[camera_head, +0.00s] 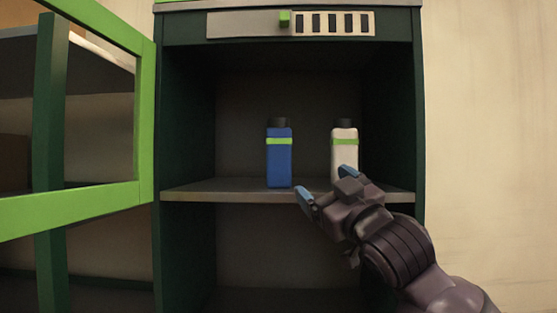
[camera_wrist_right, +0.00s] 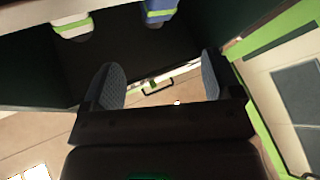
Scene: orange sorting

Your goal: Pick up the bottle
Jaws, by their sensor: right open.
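A blue bottle (camera_head: 279,165) with a black cap and green band stands upright on the cabinet shelf (camera_head: 230,192). A white bottle (camera_head: 344,150) with a black cap and green band stands upright to its right, its lower part hidden by my gripper. My right gripper (camera_head: 325,184) is open in front of the shelf, its fingertips near the lower parts of the bottles. In the right wrist view, the open gripper (camera_wrist_right: 160,80) has nothing between its fingers. The white bottle (camera_wrist_right: 73,27) and blue bottle (camera_wrist_right: 158,11) show partly at the top edge. My left gripper is out of view.
The dark green cabinet walls (camera_head: 188,120) enclose the shelf on both sides. A green-framed door (camera_head: 146,120) stands open at the left. A slotted panel (camera_head: 335,23) is above the opening. The shelf is bare left of the blue bottle.

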